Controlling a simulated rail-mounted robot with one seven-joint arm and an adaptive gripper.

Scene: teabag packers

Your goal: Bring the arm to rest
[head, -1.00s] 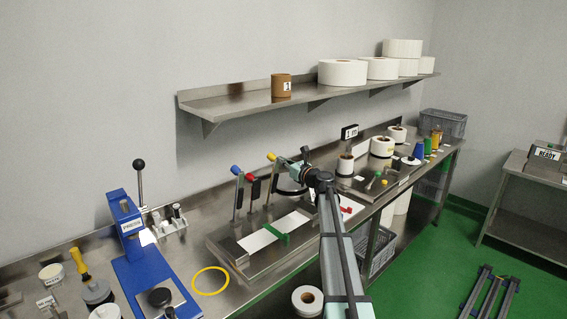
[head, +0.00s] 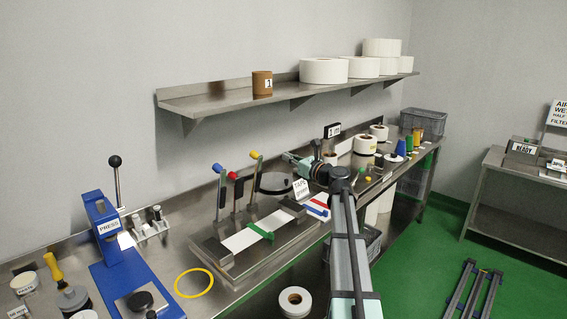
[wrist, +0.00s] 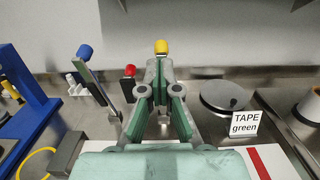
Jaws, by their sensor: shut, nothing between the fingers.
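My gripper (head: 293,158) is shut and empty, raised above the steel bench near the black round plate (head: 282,184). In the wrist view its fingers (wrist: 160,68) point away over the bench, with the yellow knob (wrist: 161,46) of a lever showing just beyond the tips. In the head view that yellow-knobbed lever (head: 256,157) stands left of my gripper. My arm (head: 346,240) reaches in from the bottom of the head view.
A blue press (head: 110,235) is left. A shelf (head: 220,100) holding rolls hangs above. Green floor (head: 415,270) lies open at the right.

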